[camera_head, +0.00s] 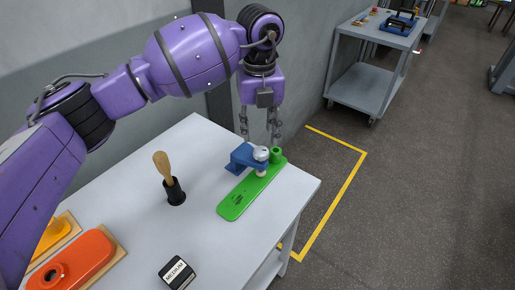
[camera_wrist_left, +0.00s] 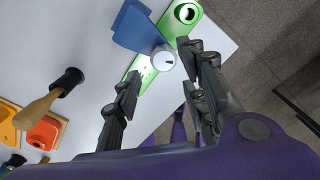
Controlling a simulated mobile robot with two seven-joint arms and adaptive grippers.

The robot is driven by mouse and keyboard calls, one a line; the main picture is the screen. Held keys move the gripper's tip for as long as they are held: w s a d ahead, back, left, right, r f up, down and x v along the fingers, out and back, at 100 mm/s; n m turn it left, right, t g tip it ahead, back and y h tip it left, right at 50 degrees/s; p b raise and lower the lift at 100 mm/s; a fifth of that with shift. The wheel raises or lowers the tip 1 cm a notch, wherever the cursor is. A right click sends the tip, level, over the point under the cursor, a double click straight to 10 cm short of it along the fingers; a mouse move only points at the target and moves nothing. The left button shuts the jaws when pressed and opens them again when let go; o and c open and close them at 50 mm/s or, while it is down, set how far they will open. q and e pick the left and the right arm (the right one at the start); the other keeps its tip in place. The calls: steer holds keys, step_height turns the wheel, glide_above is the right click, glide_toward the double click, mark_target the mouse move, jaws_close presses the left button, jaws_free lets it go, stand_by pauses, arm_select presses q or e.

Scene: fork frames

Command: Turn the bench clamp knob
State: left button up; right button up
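The bench clamp is a blue block (camera_head: 243,156) on a green plate (camera_head: 238,203) near the table's right edge. Its round grey-white knob (camera_head: 261,153) has a dark mark on top, and it also shows in the left wrist view (camera_wrist_left: 163,61). My left gripper (camera_head: 259,138) points down above the clamp. Its two fingers are apart and empty. In the left wrist view the knob lies ahead, between the lines of the open fingers (camera_wrist_left: 160,75), and no contact shows. My right gripper is not in view.
Orange (camera_head: 75,262) and yellow pieces lie at the front left. A box marked MEDIUM (camera_head: 177,272) is at the front. A grey cart (camera_head: 372,70) stands beyond; the table's middle is clear.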

mark_target(257, 150)
arm_select(q)
step_height(257, 150, down, 5)
steer(key=shift+s+a+f, duration=0.1)
steer(key=shift+s+a, duration=0.05)
steer(key=shift+f, duration=0.6)
steer(key=c, duration=0.8)
jaws_close()
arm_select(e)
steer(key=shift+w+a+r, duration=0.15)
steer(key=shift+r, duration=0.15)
arm_select(q)
steer(key=shift+a, duration=0.1)
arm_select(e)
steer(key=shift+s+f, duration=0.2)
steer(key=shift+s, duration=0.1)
